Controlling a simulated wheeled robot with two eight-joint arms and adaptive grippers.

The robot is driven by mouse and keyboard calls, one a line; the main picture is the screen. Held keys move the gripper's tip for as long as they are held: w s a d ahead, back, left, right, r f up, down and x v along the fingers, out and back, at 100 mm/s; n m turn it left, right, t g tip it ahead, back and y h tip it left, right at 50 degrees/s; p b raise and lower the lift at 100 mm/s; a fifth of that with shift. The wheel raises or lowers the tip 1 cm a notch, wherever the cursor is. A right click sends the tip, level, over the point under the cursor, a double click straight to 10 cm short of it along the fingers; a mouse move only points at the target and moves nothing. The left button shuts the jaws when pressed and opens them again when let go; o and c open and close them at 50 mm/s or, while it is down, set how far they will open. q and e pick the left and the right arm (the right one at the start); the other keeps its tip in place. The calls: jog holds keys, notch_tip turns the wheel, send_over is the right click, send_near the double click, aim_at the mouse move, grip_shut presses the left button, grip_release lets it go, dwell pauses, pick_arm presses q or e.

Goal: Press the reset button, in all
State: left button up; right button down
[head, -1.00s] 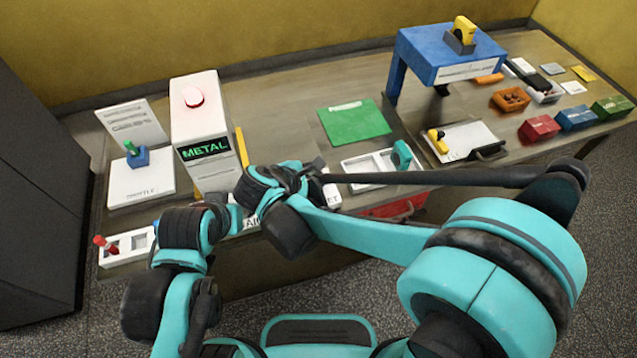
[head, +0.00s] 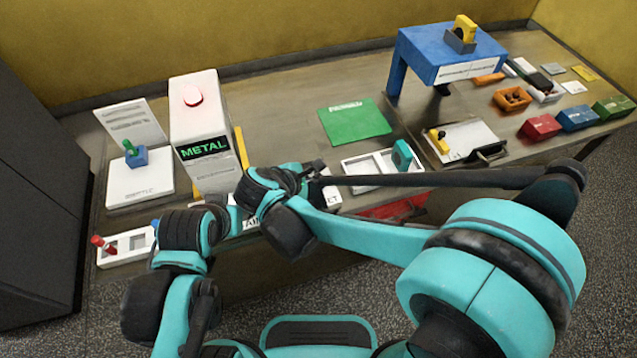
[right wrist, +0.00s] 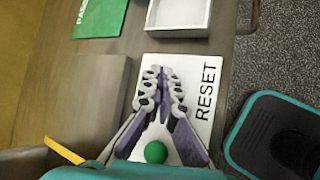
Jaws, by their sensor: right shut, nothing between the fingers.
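The white RESET plate (right wrist: 205,95) carries a round green button (right wrist: 155,152). In the head view only part of the plate (head: 332,196) shows behind my right wrist, and the button is hidden there. My right gripper (right wrist: 163,74) is shut and empty, over the plate. In the right wrist view the button shows between the lower parts of the fingers, below the tips in the picture. I cannot tell any contact. In the head view the right gripper (head: 318,167) is small and dark. My left arm is at the lower left; its gripper is hidden.
A white METAL box (head: 202,130) with a red top button stands left of the right gripper. A white tray (head: 372,178) lies to the right, with a green PASSED mat (head: 355,122) behind. A throttle plate (head: 140,185) and a red-lever panel (head: 125,248) are at the left.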

pick_arm(q)
jog(key=shift+f+b, duration=0.4)
pick_arm(e)
jog(key=shift+f, duration=0.5)
pick_arm(q)
jog(key=shift+r, duration=0.1)
pick_arm(e)
jog(key=shift+r, duration=0.15)
pick_arm(q)
jog(key=shift+r+p, duration=0.65)
jog(key=shift+p, duration=0.1)
pick_arm(e)
jog(key=shift+r, duration=0.8)
